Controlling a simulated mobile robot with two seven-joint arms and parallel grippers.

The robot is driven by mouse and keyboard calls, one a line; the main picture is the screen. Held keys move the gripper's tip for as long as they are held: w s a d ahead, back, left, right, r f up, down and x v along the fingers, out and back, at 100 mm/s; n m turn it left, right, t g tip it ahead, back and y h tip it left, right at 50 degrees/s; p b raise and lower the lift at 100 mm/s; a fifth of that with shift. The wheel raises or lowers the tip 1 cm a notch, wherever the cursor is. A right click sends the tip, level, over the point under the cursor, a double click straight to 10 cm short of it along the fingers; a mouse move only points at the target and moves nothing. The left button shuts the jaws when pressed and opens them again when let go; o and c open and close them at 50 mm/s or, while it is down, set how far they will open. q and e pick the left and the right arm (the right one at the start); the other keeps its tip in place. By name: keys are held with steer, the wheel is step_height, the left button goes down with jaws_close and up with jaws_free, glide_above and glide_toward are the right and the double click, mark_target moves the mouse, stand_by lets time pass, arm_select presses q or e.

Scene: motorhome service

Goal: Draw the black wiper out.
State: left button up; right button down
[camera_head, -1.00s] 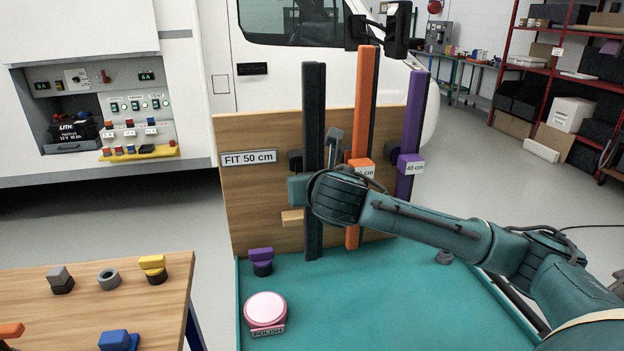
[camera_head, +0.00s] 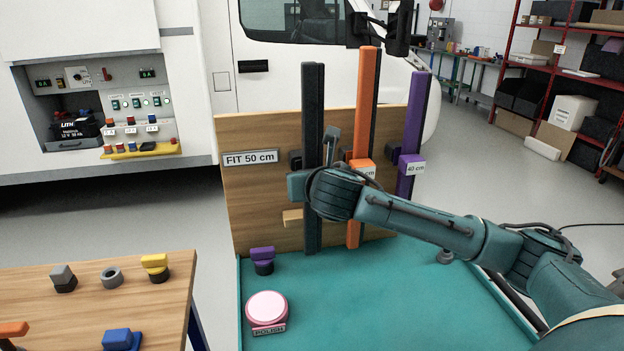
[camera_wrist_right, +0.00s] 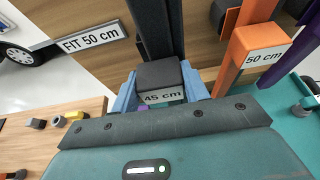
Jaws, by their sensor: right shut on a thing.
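The black wiper (camera_head: 313,105) stands upright in front of the wooden board (camera_head: 238,200), left of an orange wiper (camera_head: 367,85) and a purple wiper (camera_head: 417,110). My right gripper (camera_wrist_right: 160,90) is shut on the black wiper's dark block, labelled 45 cm (camera_wrist_right: 163,96), with one blue finger on each side. In the head view my right wrist hides part of the wiper's lower half. A dark holder on the board shows just left of the wiper. My left gripper is not in view.
A sign on the board (camera_head: 251,157) reads FIT 50 cm. The orange wiper's label reads 50 cm in the wrist view, the purple one's 40 cm. A pink POLISH tin (camera_head: 267,307) and a purple-black piece (camera_head: 263,260) stand on the teal surface (camera_head: 350,310).

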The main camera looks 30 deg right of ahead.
steer(key=shift+w+d+r+p, duration=0.15)
steer(key=shift+w+p, duration=0.15)
steer(key=shift+w, duration=0.3)
steer(key=shift+w+d+f+p, duration=0.15)
steer(key=shift+w+p, duration=0.15)
steer(key=shift+w, duration=0.3)
steer(key=c, duration=0.7)
jaws_free()
steer(key=shift+w, duration=0.1)
steer(key=shift+o, duration=0.2)
